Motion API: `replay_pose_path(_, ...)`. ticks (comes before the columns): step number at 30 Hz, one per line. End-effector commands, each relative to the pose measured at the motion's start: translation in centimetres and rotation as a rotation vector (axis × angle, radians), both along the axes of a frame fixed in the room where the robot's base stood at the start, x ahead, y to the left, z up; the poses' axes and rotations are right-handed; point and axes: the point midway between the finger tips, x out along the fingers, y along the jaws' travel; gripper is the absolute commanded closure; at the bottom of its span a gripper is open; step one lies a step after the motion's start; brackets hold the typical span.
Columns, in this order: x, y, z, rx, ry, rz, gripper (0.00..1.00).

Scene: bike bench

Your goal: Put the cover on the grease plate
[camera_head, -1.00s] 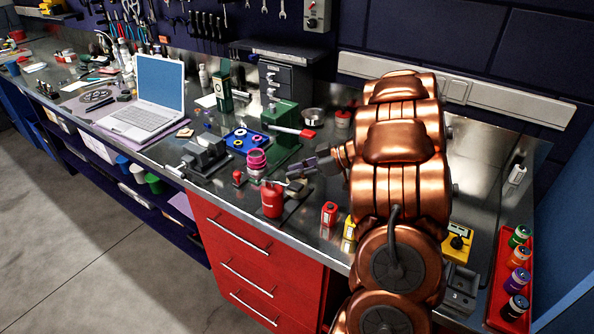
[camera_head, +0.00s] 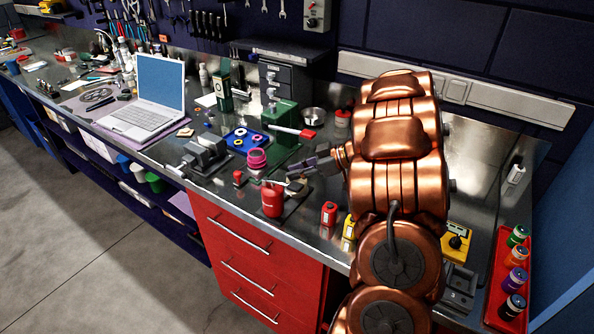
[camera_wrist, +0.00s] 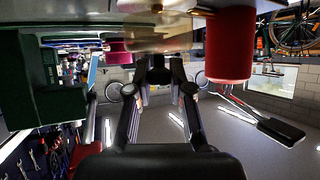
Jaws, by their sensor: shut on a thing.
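My gripper (camera_head: 303,168) is low over the steel bench, between the pink-topped jar and the red can. In the wrist view its fingertips (camera_wrist: 158,76) are close together below a pale, shiny rounded thing (camera_wrist: 152,38), which seems to be the cover. The cover's outline is blurred there, and I cannot make it out in the head view. The red can (camera_head: 272,200) stands just left of my gripper and shows as a red cylinder in the wrist view (camera_wrist: 230,45). I cannot clearly pick out the grease plate.
The pink-topped jar (camera_head: 257,159), a grey vise (camera_head: 204,156) and a blue tray (camera_head: 237,146) stand to the left. Small red bottle (camera_head: 329,213) stands near the front edge. A red tray (camera_head: 494,310) is at right.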

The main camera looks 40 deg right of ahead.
Motion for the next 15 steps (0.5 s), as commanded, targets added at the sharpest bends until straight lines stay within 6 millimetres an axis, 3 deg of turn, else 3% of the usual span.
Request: replay_pose_path(15,0.01,-0.02,-0.61,0.0,-0.001,-0.001,1.0)
